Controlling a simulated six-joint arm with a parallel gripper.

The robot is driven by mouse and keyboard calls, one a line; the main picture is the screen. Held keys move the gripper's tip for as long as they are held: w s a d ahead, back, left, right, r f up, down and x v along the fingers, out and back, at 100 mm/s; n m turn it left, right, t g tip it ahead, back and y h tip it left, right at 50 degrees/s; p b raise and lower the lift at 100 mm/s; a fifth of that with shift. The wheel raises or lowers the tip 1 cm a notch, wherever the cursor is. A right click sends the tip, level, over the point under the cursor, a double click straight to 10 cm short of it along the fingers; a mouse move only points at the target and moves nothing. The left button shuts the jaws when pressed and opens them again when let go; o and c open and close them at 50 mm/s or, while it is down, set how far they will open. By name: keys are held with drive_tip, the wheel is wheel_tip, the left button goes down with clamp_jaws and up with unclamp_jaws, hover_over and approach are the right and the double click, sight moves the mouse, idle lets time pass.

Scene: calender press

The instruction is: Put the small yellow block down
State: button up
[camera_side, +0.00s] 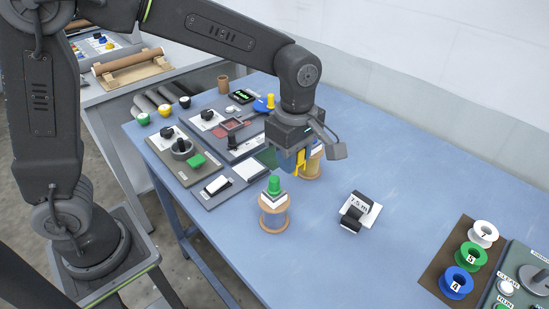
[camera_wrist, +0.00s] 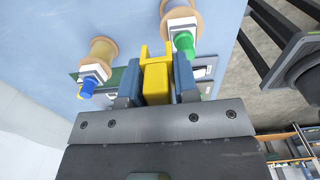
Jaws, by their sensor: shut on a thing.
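My gripper (camera_side: 296,163) is shut on the small yellow block (camera_side: 301,159), whose lower end hangs below the fingers in the side view. In the wrist view the yellow block (camera_wrist: 157,82) sits between the two blue-grey fingers of my gripper (camera_wrist: 157,72), with two prongs at its far end. In the side view the block overlaps a wooden spool (camera_side: 313,169) behind it. I cannot tell how high the block is above the blue table (camera_side: 405,175), or whether it touches anything.
A wooden spool with a green-topped piece (camera_side: 274,217) stands left of my gripper. A black holder with a white label (camera_side: 357,212) stands to the right. Coloured reels (camera_side: 466,256) lie on a brown board near the right edge. Several grey panels (camera_side: 222,185) lie left. The back right table is clear.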

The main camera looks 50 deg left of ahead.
drive_tip(key=w+a, duration=0.3)
drive_tip(key=a, duration=1.2)
drive_tip(key=w+a, duration=0.3)
drive_tip(key=a, duration=1.1)
hover_over(274, 157)
wheel_tip(274, 157, down, 12)
drive_tip(key=shift+a+f, duration=0.1)
drive_tip(key=shift+f, duration=1.95)
drive_tip(key=shift+f, duration=0.1)
drive_tip(key=o, duration=0.9)
